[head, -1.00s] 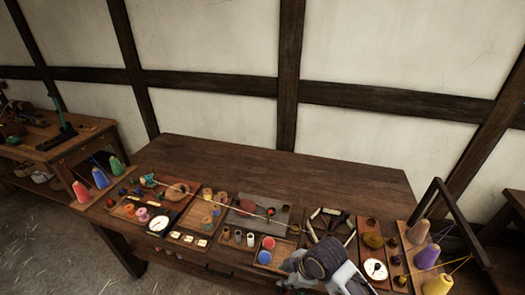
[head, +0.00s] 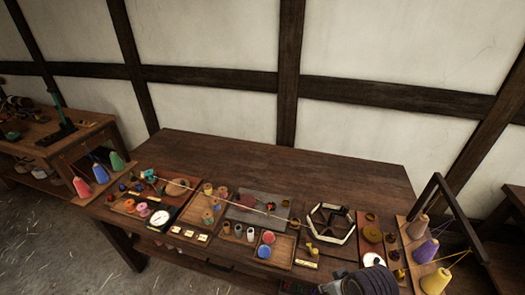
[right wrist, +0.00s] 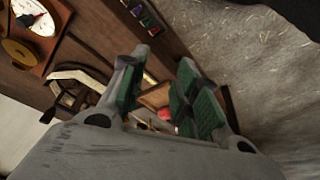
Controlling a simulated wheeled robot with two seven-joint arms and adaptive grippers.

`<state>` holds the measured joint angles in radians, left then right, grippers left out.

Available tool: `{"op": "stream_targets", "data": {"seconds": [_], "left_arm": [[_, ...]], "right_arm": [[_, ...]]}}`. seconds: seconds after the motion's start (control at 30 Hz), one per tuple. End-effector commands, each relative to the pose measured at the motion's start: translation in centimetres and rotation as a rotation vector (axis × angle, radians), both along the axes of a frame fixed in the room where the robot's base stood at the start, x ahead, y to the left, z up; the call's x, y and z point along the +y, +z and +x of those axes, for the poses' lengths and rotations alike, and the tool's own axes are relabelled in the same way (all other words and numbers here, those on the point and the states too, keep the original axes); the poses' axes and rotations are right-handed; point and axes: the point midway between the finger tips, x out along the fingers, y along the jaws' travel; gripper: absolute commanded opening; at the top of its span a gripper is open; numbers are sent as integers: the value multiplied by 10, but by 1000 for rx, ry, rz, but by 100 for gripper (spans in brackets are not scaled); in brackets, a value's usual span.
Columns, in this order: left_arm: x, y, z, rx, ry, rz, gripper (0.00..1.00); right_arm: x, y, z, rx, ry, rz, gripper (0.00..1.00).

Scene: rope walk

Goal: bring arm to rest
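In the right wrist view my right gripper (right wrist: 160,75) has its two green-padded fingers spread apart, with nothing held between them. The floor and the front part of the bench show beyond the fingers. In the head view only a dark part of my right arm shows at the bottom edge, right of the middle, in front of the bench (head: 290,160). My left gripper and left arm are not in view.
A hexagonal frame (head: 331,224), a red disc and a blue disc in a tray (head: 285,256), and a white dial (head: 160,217) lie along the bench front. Yarn cones (head: 434,281) stand at the right. The bench's back is clear.

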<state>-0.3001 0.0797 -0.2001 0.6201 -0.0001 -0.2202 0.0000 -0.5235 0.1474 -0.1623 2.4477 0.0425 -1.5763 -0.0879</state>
Motion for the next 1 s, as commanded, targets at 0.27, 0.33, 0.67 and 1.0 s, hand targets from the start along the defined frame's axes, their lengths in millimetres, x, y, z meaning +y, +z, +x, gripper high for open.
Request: {"op": "stream_targets", "data": {"seconds": [0.27, 0.33, 0.67, 1.0], "left_arm": [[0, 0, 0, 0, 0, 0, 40], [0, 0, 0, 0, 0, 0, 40], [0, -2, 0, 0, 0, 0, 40], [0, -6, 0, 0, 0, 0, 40]], "right_arm": [[-21, 0, -14, 18, -133, -5, 31], [-23, -4, -15, 21, -153, -6, 31], [-21, -39, -7, 32, -146, -7, 31], [-19, -101, 1, 52, -142, -10, 31]]}}
